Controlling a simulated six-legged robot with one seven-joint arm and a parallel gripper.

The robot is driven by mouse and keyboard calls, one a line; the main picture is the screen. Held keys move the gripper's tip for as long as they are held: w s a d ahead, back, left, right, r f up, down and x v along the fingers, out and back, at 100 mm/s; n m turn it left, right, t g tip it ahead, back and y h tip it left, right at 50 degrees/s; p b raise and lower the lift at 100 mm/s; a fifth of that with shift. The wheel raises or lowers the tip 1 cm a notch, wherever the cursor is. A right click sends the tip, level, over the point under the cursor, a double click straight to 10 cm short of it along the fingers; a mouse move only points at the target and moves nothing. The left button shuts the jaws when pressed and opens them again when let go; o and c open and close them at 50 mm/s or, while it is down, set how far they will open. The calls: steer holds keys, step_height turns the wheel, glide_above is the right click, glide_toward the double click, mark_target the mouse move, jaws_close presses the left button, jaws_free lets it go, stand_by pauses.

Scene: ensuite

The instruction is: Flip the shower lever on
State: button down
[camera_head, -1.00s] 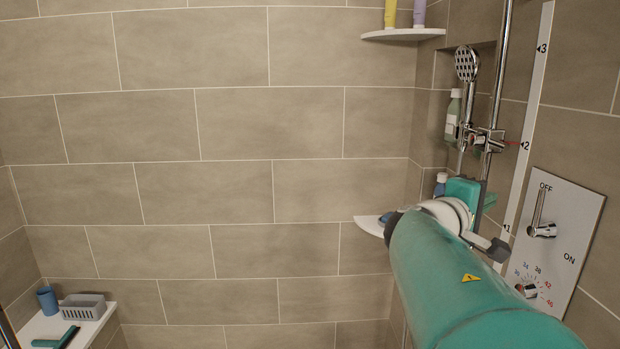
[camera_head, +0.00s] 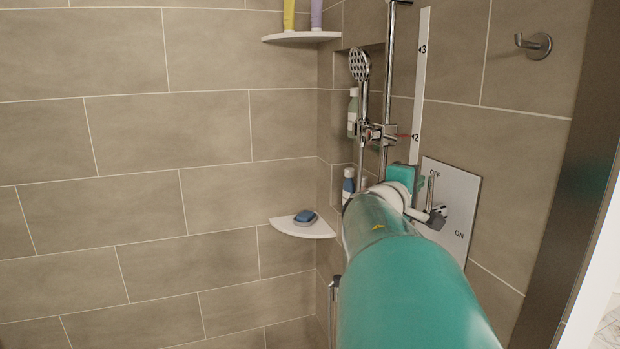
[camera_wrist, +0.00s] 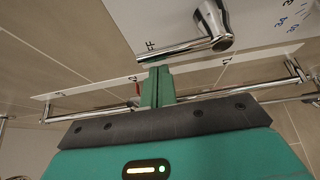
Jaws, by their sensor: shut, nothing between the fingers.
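The shower control panel (camera_head: 462,190) is a pale plate on the right tiled wall, marked OFF at the top and ON at the lower right. Its chrome lever (camera_head: 430,192) stands upright, pointing at OFF.
A chrome riser rail with a hand shower (camera_head: 359,66) stands left of the panel. Bottles sit in wall niches behind it. A corner shelf (camera_head: 303,228) holds a blue item. A wall hook (camera_head: 535,45) and dark door frame are at right.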

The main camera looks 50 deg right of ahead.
steer(key=shift+s, duration=0.25)
steer(key=shift+a, duration=0.15)
steer(key=shift+s, duration=0.2)
stand_by(0.3)
